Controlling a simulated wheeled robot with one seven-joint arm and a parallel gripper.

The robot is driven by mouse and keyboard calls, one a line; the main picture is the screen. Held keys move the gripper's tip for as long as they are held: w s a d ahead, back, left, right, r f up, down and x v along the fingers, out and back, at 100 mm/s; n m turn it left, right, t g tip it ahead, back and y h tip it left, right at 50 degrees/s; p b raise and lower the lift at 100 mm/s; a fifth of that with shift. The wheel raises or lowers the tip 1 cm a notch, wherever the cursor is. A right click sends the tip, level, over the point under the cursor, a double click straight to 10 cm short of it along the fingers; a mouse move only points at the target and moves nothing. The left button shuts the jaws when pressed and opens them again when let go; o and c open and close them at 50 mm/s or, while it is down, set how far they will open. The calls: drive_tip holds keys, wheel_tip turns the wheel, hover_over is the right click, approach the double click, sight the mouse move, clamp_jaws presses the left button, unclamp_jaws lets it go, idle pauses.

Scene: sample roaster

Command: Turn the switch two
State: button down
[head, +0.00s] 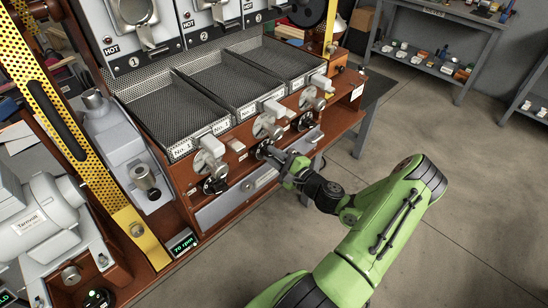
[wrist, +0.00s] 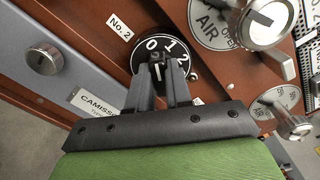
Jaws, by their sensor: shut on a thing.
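Switch two is a black round dial (wrist: 178,44) with white numbers 0, 1 and 2 along its top, under a "No. 2" label (wrist: 120,26) in the wrist view. My gripper (wrist: 159,68) is shut on the small knob at its middle. The fingers hide most of the knob and the lower dial, so I cannot tell exactly which number it points to.
Silver air levers (head: 268,128) stick out just above the switches. Switch one (head: 215,185) is to the left, switch three (head: 303,121) to the right. The floor at right is clear.

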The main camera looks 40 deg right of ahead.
drive_tip(key=shift+f+n+b, duration=0.1)
drive_tip(key=shift+n+b, duration=0.2)
drive_tip(key=shift+n, duration=0.5)
drive_tip(key=c, duration=1)
unclamp_jaws()
drive_tip(key=shift+c, duration=0.2)
drive_tip(key=shift+s, duration=0.1)
drive_tip(key=s+p, duration=0.1)
drive_tip(key=s, duration=1.4)
drive_tip(key=shift+s+d+p, duration=0.2)
drive_tip(key=shift+s+p, duration=0.1)
